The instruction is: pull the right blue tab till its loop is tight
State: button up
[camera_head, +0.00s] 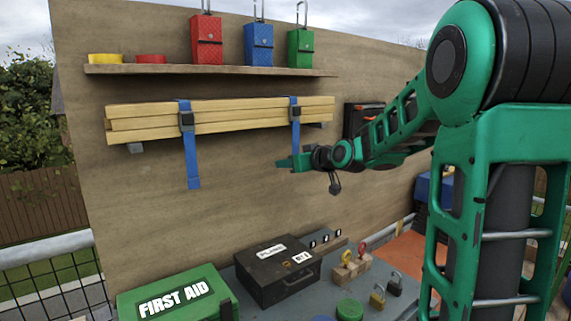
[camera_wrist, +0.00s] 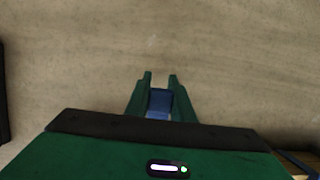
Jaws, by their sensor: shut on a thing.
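In the head view a bundle of wooden battens (camera_head: 225,118) lies against the board on brackets, with two blue straps around it. The left strap's tab (camera_head: 192,165) hangs down freely below its buckle (camera_head: 187,120). The right strap (camera_head: 294,104) runs over the bundle through its buckle (camera_head: 295,112), and its tab (camera_head: 296,140) goes down to my gripper (camera_head: 290,162). My gripper is just below the bundle. In the wrist view my gripper (camera_wrist: 160,77) is shut on the blue tab (camera_wrist: 159,102) between its fingers. I cannot tell how tight the right loop is.
A shelf (camera_head: 210,70) above holds red, blue and green locked boxes. Below are a first aid box (camera_head: 178,297), a black case (camera_head: 278,272) and padlocks (camera_head: 377,296) on a bench. A black organiser (camera_head: 358,118) hangs behind my arm.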

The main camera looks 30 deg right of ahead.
jog(key=shift+f, duration=0.1)
jog(key=o, duration=1.6)
jog(key=shift+c, duration=0.2)
jog(key=s+d, duration=0.1)
jog(key=s, duration=0.5)
jog(key=s+d+f+m+g+h, duration=0.15)
jog(key=s+f+g, duration=0.25)
jog(key=s+f, duration=0.45)
jog(key=s+d+f+m+g, duration=0.1)
jog(key=s+f+m+g, duration=0.4)
jog(key=s, duration=0.7)
jog(key=s+a+f+m+g, duration=0.1)
jog(key=s+f+g, duration=0.1)
jog(key=s, duration=0.7)
jog(key=s+a+f+g, duration=0.1)
jog(key=s+f+g, duration=0.2)
jog(key=s, duration=0.7)
jog(key=shift+s+f+m+g, duration=0.2)
jog(key=shift+s+m+g, duration=0.05)
jog(key=shift+m+g, duration=0.1)
